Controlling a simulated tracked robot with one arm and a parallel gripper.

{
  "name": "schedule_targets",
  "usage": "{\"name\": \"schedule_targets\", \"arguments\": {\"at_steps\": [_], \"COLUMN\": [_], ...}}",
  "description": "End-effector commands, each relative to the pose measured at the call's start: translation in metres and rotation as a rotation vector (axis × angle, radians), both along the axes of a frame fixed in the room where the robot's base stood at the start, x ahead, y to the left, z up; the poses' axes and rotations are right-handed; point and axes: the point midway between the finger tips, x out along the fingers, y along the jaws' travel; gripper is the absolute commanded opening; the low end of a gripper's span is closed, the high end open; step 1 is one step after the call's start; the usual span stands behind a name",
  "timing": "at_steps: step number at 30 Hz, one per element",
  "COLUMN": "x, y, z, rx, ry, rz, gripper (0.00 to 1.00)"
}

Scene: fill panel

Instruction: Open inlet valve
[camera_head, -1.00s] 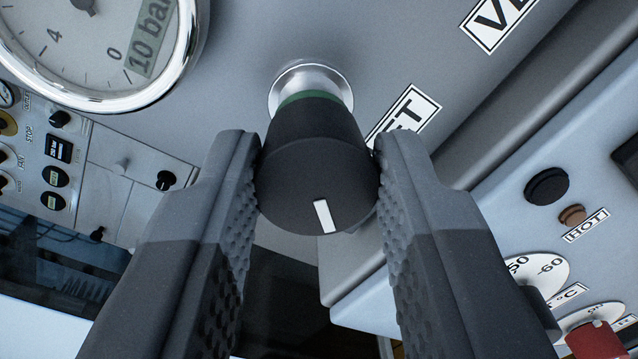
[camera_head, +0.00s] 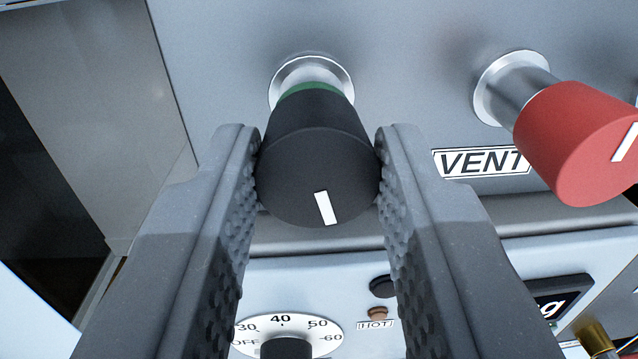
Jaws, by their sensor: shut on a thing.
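A black round knob (camera_head: 312,165) with a white pointer mark and a green ring at its base sits on a silver collar on the grey panel (camera_head: 400,50). The white mark points down, slightly to the right, in the picture. My gripper (camera_head: 318,170) is shut on this knob, with one textured finger touching each side. The knob's own label is hidden now; it lies behind the knob or fingers.
A red knob (camera_head: 580,145) on a silver stem stands to the right, by the VENT label (camera_head: 482,162). Below are a temperature dial (camera_head: 288,328), a HOT label (camera_head: 375,324) and a dark display (camera_head: 560,300). A dark gap (camera_head: 40,190) is at the left.

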Motion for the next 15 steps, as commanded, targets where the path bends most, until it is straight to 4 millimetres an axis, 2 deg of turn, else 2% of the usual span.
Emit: {"name": "schedule_targets", "arguments": {"at_steps": [15], "x": [0.0010], "y": [0.0013], "z": [-0.0051], "rx": [-0.483], "ry": [-0.010], "rz": [0.003], "gripper": [0.05]}}
